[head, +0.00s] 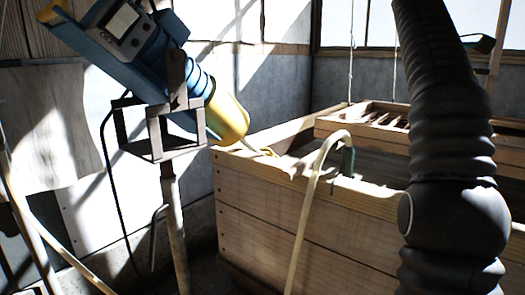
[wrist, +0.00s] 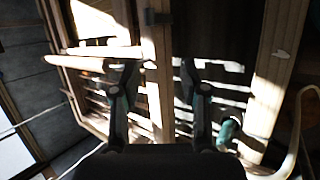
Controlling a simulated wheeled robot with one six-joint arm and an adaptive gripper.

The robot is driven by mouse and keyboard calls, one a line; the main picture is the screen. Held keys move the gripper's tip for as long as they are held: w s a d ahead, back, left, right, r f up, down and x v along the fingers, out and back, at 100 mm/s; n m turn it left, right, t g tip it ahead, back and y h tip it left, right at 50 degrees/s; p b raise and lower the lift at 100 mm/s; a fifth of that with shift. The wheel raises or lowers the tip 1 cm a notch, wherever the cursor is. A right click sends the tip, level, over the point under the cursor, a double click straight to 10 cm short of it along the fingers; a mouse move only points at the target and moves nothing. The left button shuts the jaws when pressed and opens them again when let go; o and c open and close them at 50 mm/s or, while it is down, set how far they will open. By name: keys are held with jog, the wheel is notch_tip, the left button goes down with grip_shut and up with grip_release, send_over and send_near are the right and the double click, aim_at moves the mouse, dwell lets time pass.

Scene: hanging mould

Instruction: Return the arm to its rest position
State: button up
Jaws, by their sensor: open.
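My gripper (wrist: 160,85) shows in the wrist view with its two dark fingers apart and open. A pale wooden bar shows in the gap between them; I cannot tell how far beyond the fingertips it lies. The hanging mould (head: 372,106), a slatted wooden frame, sits over the back of the large wooden vat (head: 290,222) in the head view. Ropes rise from it. My arm, in a dark ribbed sleeve, stands upright at the right of the head view. It hides part of the vat and mould. The gripper's fingers are not clearly visible in the head view.
A blue device with a yellow end (head: 229,119) rests on a metal stand (head: 170,200) left of the vat. A pale hose (head: 311,195) bends over the vat's near rim beside a green fitting (head: 347,161). The hose and green fitting (wrist: 229,130) also show in the wrist view.

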jog(key=s+a+f+m+t+y, duration=0.1)
jog(key=s+a+f+y, duration=0.1)
jog(key=s+a+f, duration=0.35)
jog(key=s+a+f+m+t+y, duration=0.1)
jog(key=s+a+f+m+t, duration=0.15)
jog(key=a+f, duration=0.55)
jog(key=s+a+f+m+y, duration=0.2)
jog(key=s+a+f, duration=0.5)
jog(key=s+f, duration=0.2)
jog(key=s+a+f+m+y, duration=0.2)
jog(key=s+a+f, duration=0.5)
jog(key=f, duration=0.5)
jog(key=shift+s+f+m, duration=0.35)
jog(key=shift+s+f, duration=0.05)
jog(key=shift+s, duration=0.45)
